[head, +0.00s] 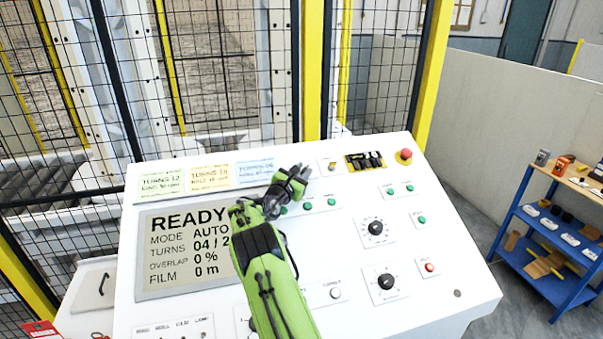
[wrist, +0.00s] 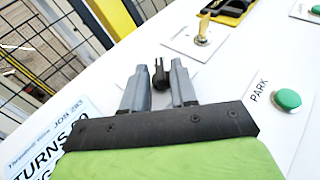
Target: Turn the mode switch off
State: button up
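A small black switch lever (wrist: 158,74) stands up from the white panel in the wrist view. No label on it can be read, so I cannot confirm that it is the mode switch. My gripper (wrist: 158,84) is open, with one grey finger on each side of the lever and gaps showing between. In the head view my gripper (head: 297,176) is over the upper middle of the white console (head: 350,155) and largely hides the lever. The display (head: 185,262) reads READY, MODE AUTO.
A key switch (wrist: 203,36) and a green PARK button (wrist: 287,99) sit right of the lever. The console also carries black dials (head: 376,227), a red emergency button (head: 404,156) and paper cards (head: 209,177). A wire fence stands behind; a blue shelf (head: 545,262) is at right.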

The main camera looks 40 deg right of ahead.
grip_shut()
jog(key=shift+s+n+t+y, duration=0.2)
jog(key=shift+n+t+y, duration=0.1)
jog(key=shift+n+t, duration=1.05)
jog(key=shift+s+d+f+n+t+y+p, duration=0.1)
jog(key=shift+n+t+y+p, duration=0.25)
jog(key=shift+n+t, duration=0.55)
jog(key=shift+s+d+n+t+y+p, duration=0.1)
jog(key=shift+n+t+y, duration=0.5)
jog(key=shift+t, duration=0.35)
jog(key=shift+o, duration=1.8)
grip_release()
jog(key=shift+a, duration=0.1)
jog(key=b+v, duration=0.2)
jog(key=v, duration=0.5)
jog(key=b+v, duration=0.3)
jog(key=v, duration=0.5)
jog(key=shift+a+f, duration=0.1)
jog(key=shift+f, duration=0.15)
jog(key=shift+s+a+r, duration=0.15)
jog(key=shift+a, duration=0.05)
